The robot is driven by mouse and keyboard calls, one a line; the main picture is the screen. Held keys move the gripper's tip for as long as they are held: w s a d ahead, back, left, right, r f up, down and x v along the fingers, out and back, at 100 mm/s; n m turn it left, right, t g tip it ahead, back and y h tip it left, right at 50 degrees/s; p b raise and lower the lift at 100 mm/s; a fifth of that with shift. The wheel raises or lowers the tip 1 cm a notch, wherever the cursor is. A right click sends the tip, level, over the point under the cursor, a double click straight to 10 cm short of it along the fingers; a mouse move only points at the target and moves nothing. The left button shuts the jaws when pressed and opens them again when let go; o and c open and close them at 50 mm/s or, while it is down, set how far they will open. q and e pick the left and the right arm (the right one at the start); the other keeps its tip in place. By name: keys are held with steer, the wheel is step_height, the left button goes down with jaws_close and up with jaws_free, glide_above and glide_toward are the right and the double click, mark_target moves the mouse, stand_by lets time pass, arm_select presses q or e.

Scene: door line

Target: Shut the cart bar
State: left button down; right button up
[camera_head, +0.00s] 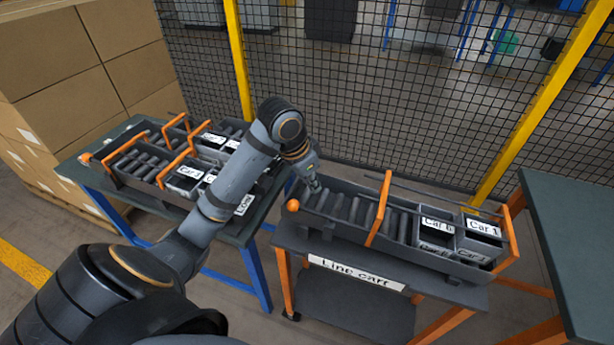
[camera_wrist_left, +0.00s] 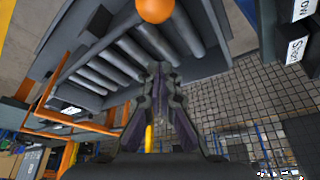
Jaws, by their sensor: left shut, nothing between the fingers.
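The line cart (camera_head: 350,262) stands right of centre, its label facing me. Its top holds a sloped bed of dark rollers (camera_head: 345,207), with an orange bar (camera_head: 379,208) standing across the middle and another at the right end. A round orange knob (camera_head: 293,205) sits at the bed's left end; it also shows at the top of the left wrist view (camera_wrist_left: 155,8). I cannot tell whether the cart bar is open or shut. My left gripper (camera_head: 314,187) is shut and empty above the left end of the rollers, just right of and behind the knob, apart from it.
Grey bins labelled Car 1 and Car 6 (camera_head: 436,228) sit at the cart's right end. A green-topped table (camera_head: 262,208) with a similar roller rack stands left. Stacked cartons (camera_head: 75,70) are far left, a mesh fence (camera_head: 330,100) behind, another table (camera_head: 572,240) right.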

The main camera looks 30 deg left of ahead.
arm_select(q)
steer(key=shift+f, duration=0.65)
steer(key=shift+s+a, duration=0.5)
steer(key=shift+s, duration=0.4)
steer(key=shift+s+a, duration=0.2)
steer(key=shift+s, duration=0.6)
arm_select(e)
steer(key=shift+s+r, duration=0.1)
steer(key=shift+s, duration=0.7)
arm_select(q)
steer(key=shift+p, duration=0.4)
arm_select(e)
steer(key=shift+r, duration=0.1)
